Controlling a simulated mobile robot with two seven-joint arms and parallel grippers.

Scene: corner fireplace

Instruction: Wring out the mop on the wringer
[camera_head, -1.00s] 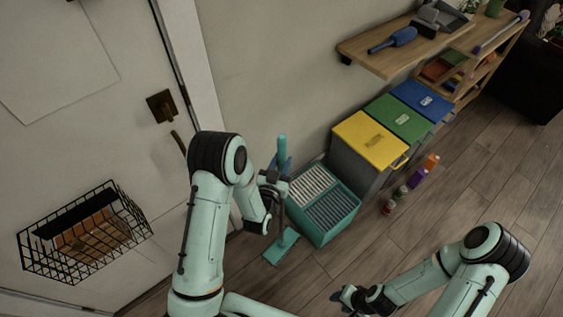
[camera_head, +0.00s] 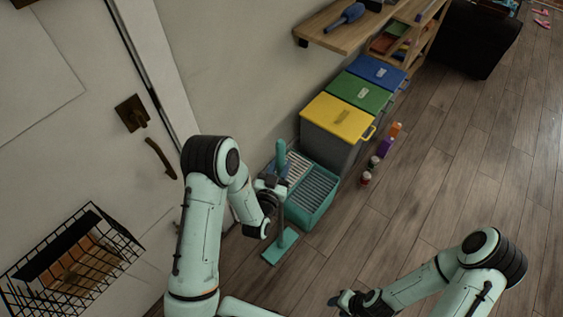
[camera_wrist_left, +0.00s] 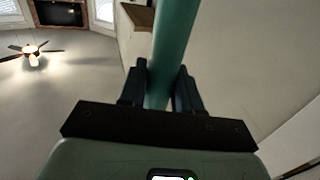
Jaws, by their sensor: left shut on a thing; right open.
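The mop (camera_head: 280,246) has a teal flat head and a tall handle with a teal top. It stands nearly upright, and its head appears on or close to the floor. My left gripper (camera_head: 279,184) is shut on the mop handle, which also shows between the fingers in the left wrist view (camera_wrist_left: 172,50). The wringer (camera_head: 325,206) is a teal bucket with two grey slatted trays. It stands on the floor behind and right of the mop, and the handle overlaps its left side. The mop head is outside it. My right gripper (camera_head: 343,301) is open and empty, low in the view.
Yellow (camera_head: 336,119), green (camera_head: 360,90) and blue (camera_head: 378,70) lidded bins stand along the wall behind the wringer. Several small bottles (camera_head: 384,147) stand beside them. A wooden shelf (camera_head: 346,37) is above. A wire basket (camera_head: 72,268) hangs on the door at left. Floor at right is clear.

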